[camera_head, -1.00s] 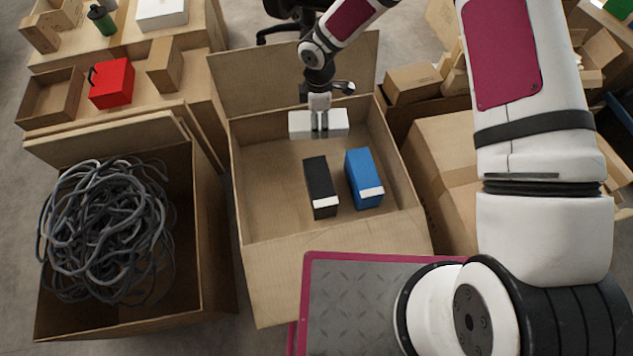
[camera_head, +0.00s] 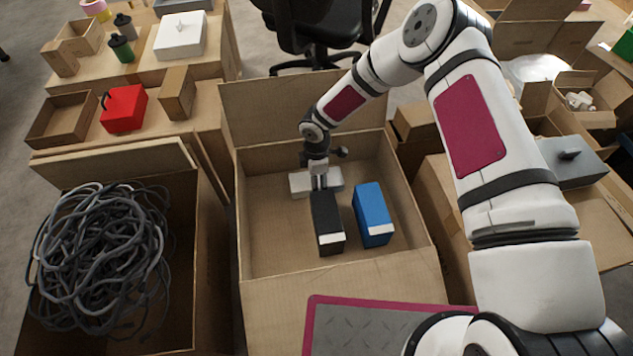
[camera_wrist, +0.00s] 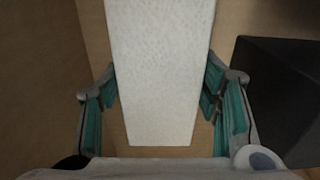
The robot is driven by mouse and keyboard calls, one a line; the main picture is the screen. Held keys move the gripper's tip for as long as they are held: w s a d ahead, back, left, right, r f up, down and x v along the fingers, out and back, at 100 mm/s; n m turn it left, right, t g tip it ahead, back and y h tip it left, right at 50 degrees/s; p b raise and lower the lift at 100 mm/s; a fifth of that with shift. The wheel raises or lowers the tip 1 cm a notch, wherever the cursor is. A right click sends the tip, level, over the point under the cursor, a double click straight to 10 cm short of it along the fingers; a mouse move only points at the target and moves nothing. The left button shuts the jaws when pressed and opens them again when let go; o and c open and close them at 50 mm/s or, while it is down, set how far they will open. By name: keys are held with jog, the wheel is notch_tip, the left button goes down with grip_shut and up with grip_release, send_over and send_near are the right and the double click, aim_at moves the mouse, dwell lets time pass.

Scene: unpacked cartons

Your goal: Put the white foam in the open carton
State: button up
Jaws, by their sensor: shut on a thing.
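The white foam (camera_head: 301,184) is a pale block inside the open carton (camera_head: 262,262), towards its back wall. In the wrist view the foam (camera_wrist: 161,70) fills the middle, between the teal-padded fingers. My gripper (camera_head: 319,186) reaches down into the carton and is shut on the foam, with a finger on each side of it in the wrist view (camera_wrist: 162,100). Whether the foam touches the carton floor I cannot tell. The fingertips are partly hidden in the head view.
A black box (camera_head: 326,222) stands in the carton close in front of the foam, and a blue box (camera_head: 370,215) stands to its right. The carton floor left of them is clear. A carton of grey cables (camera_head: 100,258) stands at the left.

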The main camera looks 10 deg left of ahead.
jog(key=shift+f, duration=0.2)
jog(key=o, duration=0.8)
jog(key=shift+o, duration=0.2)
notch_tip(320, 180, up, 12)
jog(key=p, duration=0.4)
jog(key=shift+r, duration=0.15)
